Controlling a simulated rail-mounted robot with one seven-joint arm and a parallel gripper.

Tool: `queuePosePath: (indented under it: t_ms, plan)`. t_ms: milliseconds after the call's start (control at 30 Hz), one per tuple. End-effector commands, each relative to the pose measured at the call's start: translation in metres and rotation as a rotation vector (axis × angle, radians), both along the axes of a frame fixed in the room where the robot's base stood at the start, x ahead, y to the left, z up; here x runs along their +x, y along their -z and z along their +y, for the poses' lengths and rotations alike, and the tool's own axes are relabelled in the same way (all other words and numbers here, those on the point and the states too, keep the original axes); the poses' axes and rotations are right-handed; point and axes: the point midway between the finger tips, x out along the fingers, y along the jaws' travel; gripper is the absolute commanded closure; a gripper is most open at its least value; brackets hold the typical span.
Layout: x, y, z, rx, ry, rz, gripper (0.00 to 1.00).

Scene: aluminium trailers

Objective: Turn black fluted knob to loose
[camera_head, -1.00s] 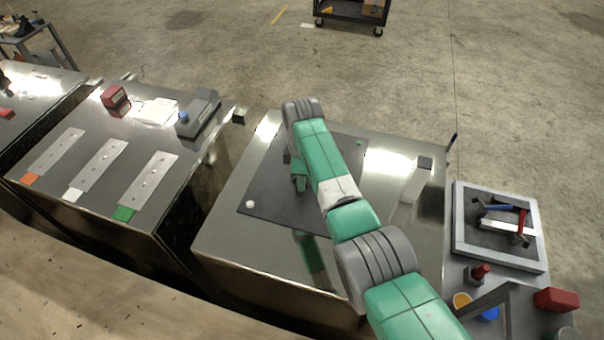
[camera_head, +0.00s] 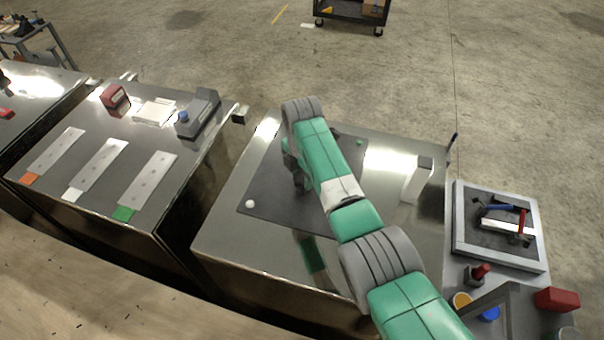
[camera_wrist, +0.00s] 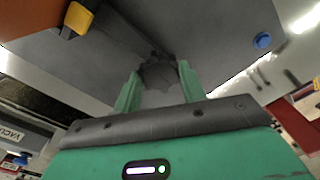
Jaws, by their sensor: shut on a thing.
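The black fluted knob (camera_wrist: 158,76) shows in the wrist view between the two green fingers of my gripper (camera_wrist: 159,70). The fingers are shut on its sides. The knob's fluted rim shows, but its far side and base are hidden. Any loose or tight marking cannot be made out. In the head view my arm covers the knob, and only part of my gripper (camera_head: 297,172) shows over the dark panel (camera_head: 268,190) on the metal trailer top.
A white ball (camera_head: 250,204) and a small green piece (camera_head: 359,143) sit on the panel's edges. The wrist view shows a yellow piece (camera_wrist: 78,19) and a blue round piece (camera_wrist: 262,40). A tool tray (camera_head: 459,225) lies farther right.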

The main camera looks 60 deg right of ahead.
Motion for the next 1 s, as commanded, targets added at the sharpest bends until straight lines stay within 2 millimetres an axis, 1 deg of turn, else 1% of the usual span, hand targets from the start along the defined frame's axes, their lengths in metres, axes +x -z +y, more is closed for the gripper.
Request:
queuePosePath:
  t_ms: [33,600,633,700,733,1000]
  plan:
    - [0.0005,-0.0025,-0.0001,0.0,-0.01,0.0,0.82]
    - [0.0006,-0.0028,-0.0001,0.0,-0.037,-0.001,0.82]
    - [0.0006,-0.0028,-0.0001,0.0,-0.037,-0.001,0.55]
    - [0.0006,-0.0026,-0.0001,0.0,-0.037,-0.001,0.41]
    - [0.0005,-0.0024,-0.0001,0.0,-0.036,-0.001,0.37]
    - [0.0003,-0.0024,-0.0001,0.0,-0.035,-0.001,0.37]
